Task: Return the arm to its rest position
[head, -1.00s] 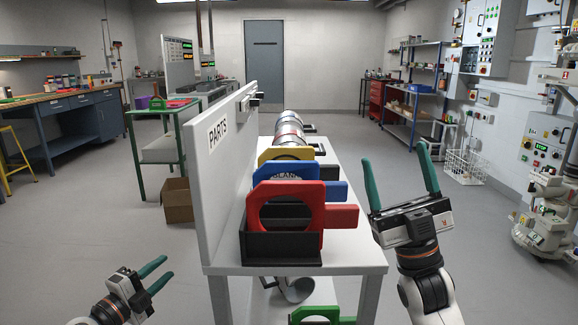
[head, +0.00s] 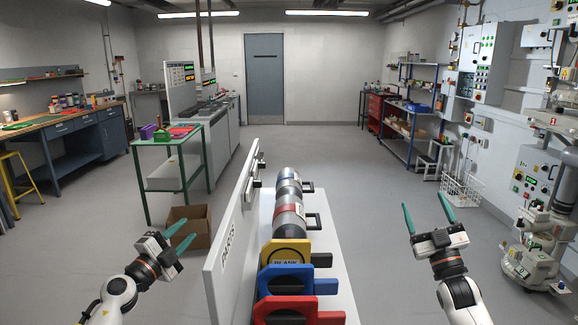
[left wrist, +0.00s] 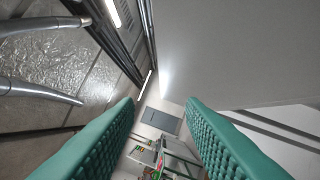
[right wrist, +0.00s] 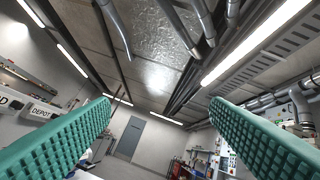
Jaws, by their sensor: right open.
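My right gripper (head: 429,215) has two green fingers spread wide apart, with nothing between them. It is raised in the free air to the right of the white parts table (head: 339,282). In the right wrist view its fingers (right wrist: 160,125) frame the ceiling and the far door. My left gripper (head: 187,241) is left of the table's upright panel, its green fingers apart and empty. In the left wrist view its fingers (left wrist: 160,135) frame ceiling and wall. Neither gripper touches anything.
Red (head: 299,305), blue (head: 287,284) and yellow (head: 287,251) frames stand in a row on the table, with grey cylinders (head: 289,216) behind. A white panel (head: 237,240) edges the table. A cardboard box (head: 188,225) is on the floor. Floor right of the table is clear.

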